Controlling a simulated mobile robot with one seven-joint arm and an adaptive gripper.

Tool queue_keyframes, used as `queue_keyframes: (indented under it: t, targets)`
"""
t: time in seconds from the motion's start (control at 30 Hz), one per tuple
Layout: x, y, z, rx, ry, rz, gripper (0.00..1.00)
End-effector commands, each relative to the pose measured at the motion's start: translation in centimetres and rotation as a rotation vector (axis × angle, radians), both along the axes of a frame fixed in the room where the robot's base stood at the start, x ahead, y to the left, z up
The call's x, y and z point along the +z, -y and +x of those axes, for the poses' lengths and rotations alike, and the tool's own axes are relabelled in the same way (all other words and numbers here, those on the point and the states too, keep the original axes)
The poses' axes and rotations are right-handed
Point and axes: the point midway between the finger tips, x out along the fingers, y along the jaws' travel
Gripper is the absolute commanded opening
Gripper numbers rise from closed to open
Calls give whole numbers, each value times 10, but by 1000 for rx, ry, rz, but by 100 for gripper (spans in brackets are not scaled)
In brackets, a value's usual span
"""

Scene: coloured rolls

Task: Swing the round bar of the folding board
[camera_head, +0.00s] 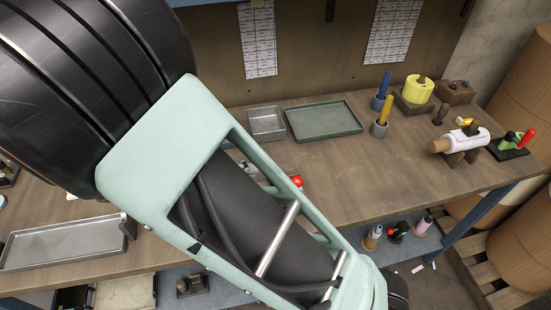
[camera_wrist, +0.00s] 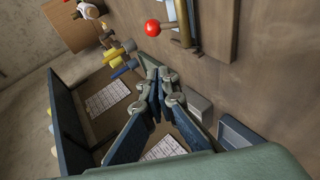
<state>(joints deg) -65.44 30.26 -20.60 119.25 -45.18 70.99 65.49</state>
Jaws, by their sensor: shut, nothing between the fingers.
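My gripper (camera_wrist: 158,72) is in the wrist view, its fingers closed together with nothing held. A red ball knob (camera_wrist: 152,28) sits on a short lever at the top of that view, apart from the fingertips. The lever meets a round metal bar (camera_wrist: 184,22) along a brown board (camera_wrist: 212,25), which looks like the folding board; the frame cuts it off. In the head view the red knob (camera_head: 297,181) shows just past my arm. My arm hides most of the board there, and my gripper is not visible.
On the wooden bench (camera_head: 400,170) stand a small grey tray (camera_head: 266,123), a green tray (camera_head: 323,120), blue and yellow sticks in holders, a yellow roll (camera_head: 418,88) and a white roll (camera_head: 462,140). A long metal tray (camera_head: 65,245) lies at left. The bench's middle right is clear.

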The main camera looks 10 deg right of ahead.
Motion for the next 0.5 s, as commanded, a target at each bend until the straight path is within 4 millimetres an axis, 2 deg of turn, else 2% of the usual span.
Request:
queue_keyframes:
  t: [0.03,0.3,0.5]
  targets:
    - [-5,11,2,-5,-4,-4,0]
    - [-33,57,17,-4,-6,-4,0]
    - [-46,75,4,0,-3,-1,0]
